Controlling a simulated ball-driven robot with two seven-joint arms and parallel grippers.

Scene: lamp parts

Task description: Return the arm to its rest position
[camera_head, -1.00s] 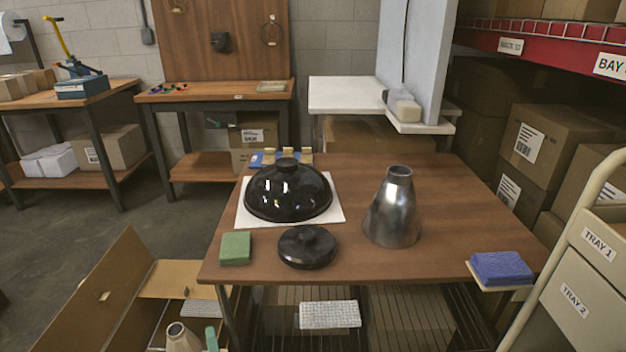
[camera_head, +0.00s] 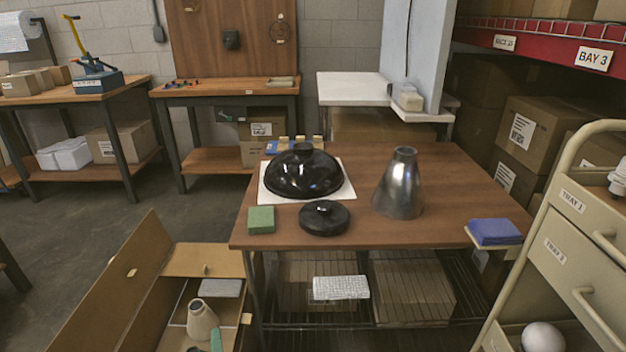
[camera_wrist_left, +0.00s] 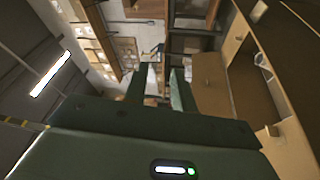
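My left gripper (camera_wrist_left: 158,78) shows in the wrist view with its two dark green fingers apart and nothing visible between them. In the head view only a small green piece (camera_head: 216,341) shows at the bottom edge; I cannot tell if it is part of that gripper. My right gripper is not in view. On the wooden table (camera_head: 345,236) are a black dome shade (camera_head: 303,176) on a white sheet, a black round base (camera_head: 324,219) and a metal cone shade (camera_head: 399,190).
A green block (camera_head: 261,219) and blue pad (camera_head: 495,231) lie at the table's edges. A tray cart (camera_head: 560,235) with a white ball (camera_head: 543,338) is at the right. Grey floor is clear at left.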

